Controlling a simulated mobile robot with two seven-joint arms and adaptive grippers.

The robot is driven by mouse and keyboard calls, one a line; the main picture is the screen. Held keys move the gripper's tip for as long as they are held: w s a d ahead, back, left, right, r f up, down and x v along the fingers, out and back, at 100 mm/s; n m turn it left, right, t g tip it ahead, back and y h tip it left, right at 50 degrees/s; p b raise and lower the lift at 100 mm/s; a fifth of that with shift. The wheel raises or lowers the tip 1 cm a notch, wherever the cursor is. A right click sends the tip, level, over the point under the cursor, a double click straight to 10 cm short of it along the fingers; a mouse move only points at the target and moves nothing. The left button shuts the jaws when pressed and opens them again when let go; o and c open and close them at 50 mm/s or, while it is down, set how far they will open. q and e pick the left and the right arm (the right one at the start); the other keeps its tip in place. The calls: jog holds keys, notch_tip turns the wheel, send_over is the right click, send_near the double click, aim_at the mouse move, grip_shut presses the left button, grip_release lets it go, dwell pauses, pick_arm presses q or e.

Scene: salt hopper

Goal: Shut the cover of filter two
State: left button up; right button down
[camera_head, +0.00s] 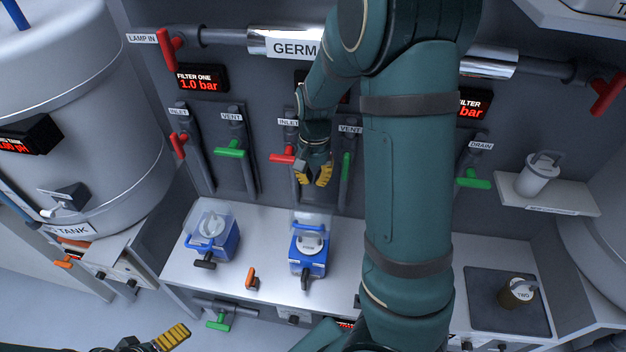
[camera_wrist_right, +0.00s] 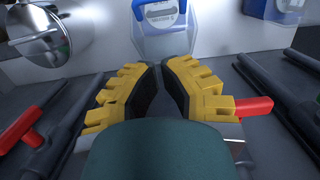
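Filter two, taken as the middle blue housing (camera_head: 308,262), stands on the white bench with a round pale insert inside it. Its clear cover (camera_head: 312,220) stands up at the back, so it is open. In the right wrist view the clear cover (camera_wrist_right: 165,47) is just beyond the fingertips, with the blue housing behind it. My right gripper (camera_head: 315,177) is above and behind the housing near the wall valves. Its yellow fingers (camera_wrist_right: 160,67) come close together with nothing between them. My left gripper (camera_head: 172,337) shows only one yellow finger at the bottom edge.
Another blue housing (camera_head: 212,240) with a raised clear cover stands to the left. An orange handle (camera_head: 252,279) is between the housings. Red inlet (camera_head: 283,158) and green vent (camera_head: 346,165) handles flank my right gripper. A canister marked TWO (camera_head: 517,293) stands on a dark mat at right.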

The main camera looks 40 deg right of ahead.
jog(key=b, duration=0.2)
send_over(310, 215)
jog(key=d, duration=0.2)
jog(key=f, duration=0.7)
jog(key=shift+w+a+f, duration=0.15)
jog(key=shift+w+a, duration=0.05)
jog(key=shift+s+a+f, duration=0.7)
jog(key=shift+a+f, duration=0.3)
jog(key=shift+s+a+f, duration=0.25)
jog(key=shift+a+f, duration=0.05)
